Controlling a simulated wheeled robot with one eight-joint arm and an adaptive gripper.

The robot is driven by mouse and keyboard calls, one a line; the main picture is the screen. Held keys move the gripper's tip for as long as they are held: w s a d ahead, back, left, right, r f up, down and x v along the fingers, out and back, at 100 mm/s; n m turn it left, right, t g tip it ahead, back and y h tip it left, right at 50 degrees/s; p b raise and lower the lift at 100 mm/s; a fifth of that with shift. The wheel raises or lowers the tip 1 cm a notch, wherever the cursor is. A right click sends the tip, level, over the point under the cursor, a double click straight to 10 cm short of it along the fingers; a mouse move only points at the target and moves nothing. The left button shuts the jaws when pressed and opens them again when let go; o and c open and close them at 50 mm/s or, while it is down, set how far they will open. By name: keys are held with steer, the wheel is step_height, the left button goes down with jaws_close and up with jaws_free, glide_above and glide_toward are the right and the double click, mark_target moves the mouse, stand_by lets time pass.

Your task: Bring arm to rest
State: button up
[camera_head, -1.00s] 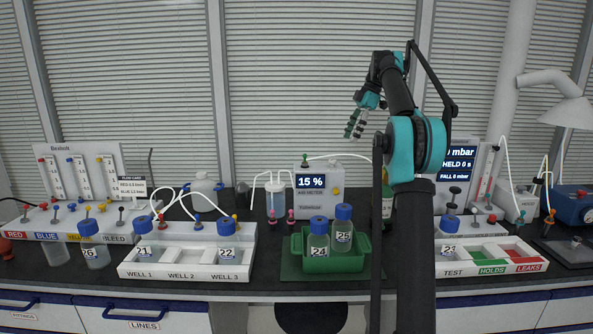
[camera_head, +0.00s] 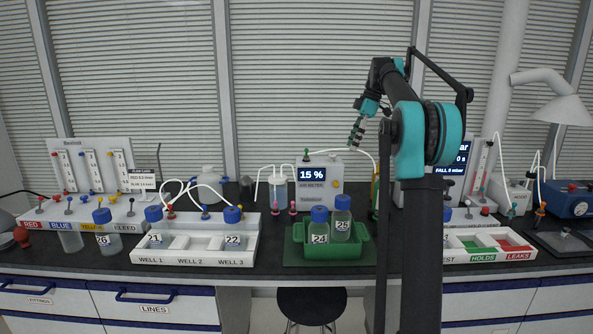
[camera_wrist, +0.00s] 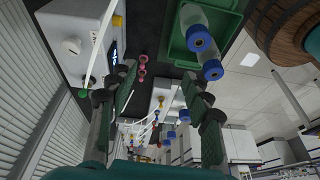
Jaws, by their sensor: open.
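My arm rises in front of the bench, and my gripper (camera_head: 356,132) hangs in the air above and behind the green tray, near the gas meter. In the wrist view my gripper (camera_wrist: 160,105) has its two fingers spread apart with nothing between them. The green tray (camera_head: 297,255) stands on the bench and holds blue-capped bottle 24 (camera_head: 319,228) and bottle 25 (camera_head: 341,219).
The gas meter (camera_head: 320,183) reads 15 %. A white well rack (camera_head: 190,255) holds bottles 21 and 22 to the left. Bottle 26 (camera_head: 105,228) stands farther left. The test rack (camera_head: 490,250) is partly hidden by my arm. A stool (camera_head: 310,305) stands below the bench.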

steer(key=s+f+m+t+h, duration=0.2)
steer(key=s+f+m, duration=0.6)
steer(key=s+f, duration=1)
steer(key=s+a+f+m+t+h, duration=0.1)
steer(key=s+f+m, duration=0.8)
steer(key=s+f, duration=0.9)
steer(key=s+t, duration=0.1)
steer(key=s, duration=0.4)
steer(key=shift+f+h, duration=0.15)
steer(key=shift+h, duration=0.25)
steer(key=shift+c, duration=0.2)
stand_by(1.9)
